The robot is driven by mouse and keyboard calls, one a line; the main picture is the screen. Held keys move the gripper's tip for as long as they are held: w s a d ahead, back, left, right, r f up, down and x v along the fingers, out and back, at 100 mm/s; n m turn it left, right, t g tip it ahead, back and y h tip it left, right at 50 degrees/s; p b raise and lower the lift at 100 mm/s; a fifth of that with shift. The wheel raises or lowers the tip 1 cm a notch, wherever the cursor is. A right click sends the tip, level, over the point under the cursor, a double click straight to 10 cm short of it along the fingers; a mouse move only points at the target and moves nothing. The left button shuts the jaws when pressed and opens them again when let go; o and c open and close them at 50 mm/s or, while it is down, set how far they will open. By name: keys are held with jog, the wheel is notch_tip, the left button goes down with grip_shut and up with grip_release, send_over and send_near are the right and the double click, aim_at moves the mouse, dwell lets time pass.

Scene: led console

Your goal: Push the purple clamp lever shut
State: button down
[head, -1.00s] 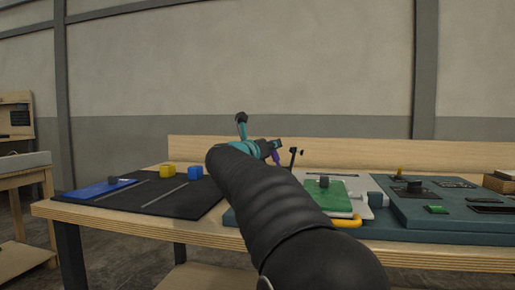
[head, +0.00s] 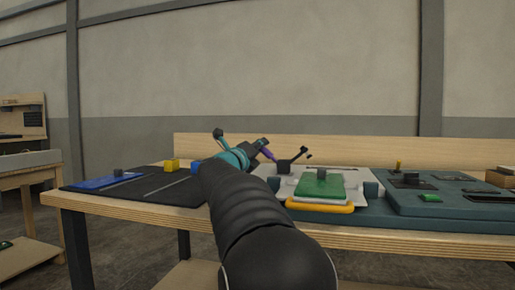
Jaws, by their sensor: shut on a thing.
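The purple clamp lever (head: 267,152) shows as a small slanted piece at the near-left of the dark clamp post, behind the white plate (head: 359,177). My gripper (head: 262,144), dark with teal links, is at the lever and seems to be shut on it. The jaws are small and partly overlapped by my arm, so the exact contact is hard to see. The lever is tilted, and its lower end and pivot are not clear. A dark bracket with a slanted arm (head: 295,160) stands just right of the lever.
The teal console (head: 460,207) extends right.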

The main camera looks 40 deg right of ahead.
jog(key=c, duration=1.3)
grip_release()
jog(key=v, duration=1.2)
jog(key=shift+d, duration=0.1)
